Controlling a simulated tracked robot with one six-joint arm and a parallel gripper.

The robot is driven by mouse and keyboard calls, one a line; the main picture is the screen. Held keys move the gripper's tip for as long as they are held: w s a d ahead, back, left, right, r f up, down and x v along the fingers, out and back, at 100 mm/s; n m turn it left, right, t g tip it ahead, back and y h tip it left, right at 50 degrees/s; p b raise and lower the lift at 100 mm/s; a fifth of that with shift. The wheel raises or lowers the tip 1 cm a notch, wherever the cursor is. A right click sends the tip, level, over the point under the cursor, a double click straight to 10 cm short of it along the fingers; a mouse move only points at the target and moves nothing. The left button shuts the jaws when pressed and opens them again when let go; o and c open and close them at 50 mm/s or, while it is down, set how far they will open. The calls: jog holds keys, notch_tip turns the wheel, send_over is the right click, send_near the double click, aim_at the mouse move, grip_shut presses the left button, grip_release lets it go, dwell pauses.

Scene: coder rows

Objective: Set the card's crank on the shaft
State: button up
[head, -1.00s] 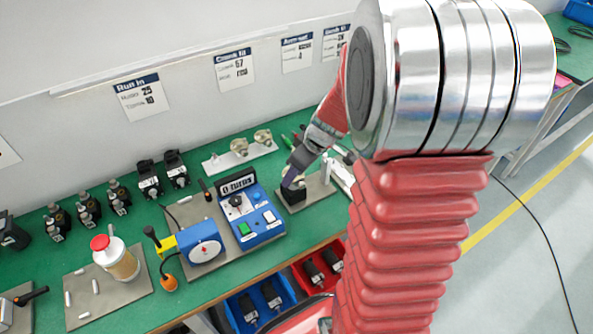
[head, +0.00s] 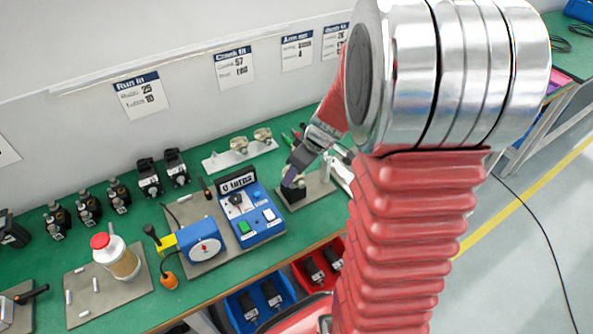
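My gripper (head: 294,165) reaches down at the right of the bench, over a small black block (head: 292,190) on a grey plate (head: 318,188). Its fingertips are small and partly hidden, so I cannot tell whether they hold anything. Two pale cranks or knobs (head: 263,135) stand on a white rack (head: 226,157) behind it. Wall cards hang behind the bench, among them a "Crank fit" card (head: 234,70); the small print is partly blurred. I cannot make out a bare shaft.
A blue counter box (head: 250,215) reading "0 turns" and a blue dial gauge (head: 199,240) stand left of my gripper. A bottle (head: 116,258) and several black units (head: 88,208) are further left. Red (head: 325,283) and blue (head: 236,310) bins sit below the front edge.

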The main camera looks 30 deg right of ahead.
jog(key=o, duration=1.2)
jog(key=v, duration=1.3)
jog(key=shift+s+r, duration=0.2)
jog(key=shift+s, duration=0.05)
jog(key=shift+d, duration=0.1)
